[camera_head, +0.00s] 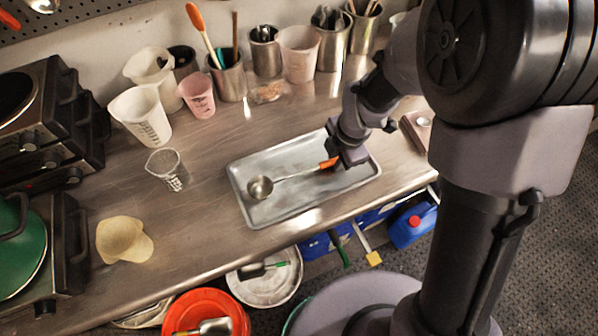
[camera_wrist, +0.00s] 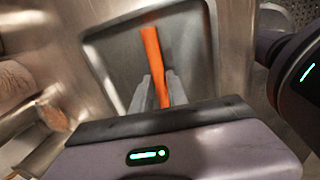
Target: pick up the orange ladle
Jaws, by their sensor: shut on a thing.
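The orange ladle has a round metal bowl (camera_head: 260,187), a thin metal shaft and an orange handle (camera_head: 328,163). It lies over a grey metal tray (camera_head: 243,209) on the bench; I cannot tell whether the bowl touches the tray floor. My gripper (camera_head: 338,163) is over the tray's right part, shut on the orange handle. In the wrist view the orange handle (camera_wrist: 151,50) runs between the two grey fingers of my gripper (camera_wrist: 158,88). The ladle's bowl is not visible in the wrist view.
Metal cups and plastic beakers (camera_head: 300,52) stand along the back wall. Dark hotplates (camera_head: 50,125) fill the far left. Buckets (camera_head: 205,310) stand below the bench's front edge.

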